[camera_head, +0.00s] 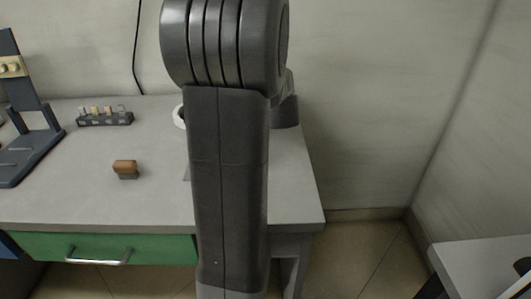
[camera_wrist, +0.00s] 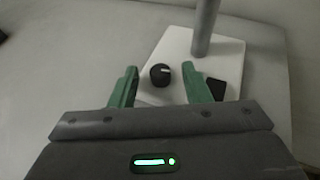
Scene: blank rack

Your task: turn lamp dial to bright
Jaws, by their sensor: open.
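In the wrist view, a round black dial (camera_wrist: 160,76) with a small light mark at its right side sits on a white lamp base (camera_wrist: 172,52). A grey lamp post (camera_wrist: 204,28) rises from the base, and a dark square patch (camera_wrist: 217,88) shows beside my right finger. My gripper (camera_wrist: 160,69) has its two green fingers open, one to each side of the dial, with gaps between them and the dial. I cannot tell how far above the base the fingertips are. In the head view my arm hides the gripper, the dial and most of the lamp.
In the head view, a grey table (camera_head: 85,190) holds a small brown-topped block (camera_head: 125,168), a dark rack with several small pieces (camera_head: 105,117) and a dark stand (camera_head: 30,140) at left. A green drawer (camera_head: 150,249) is below. Another table (camera_head: 480,270) stands at right.

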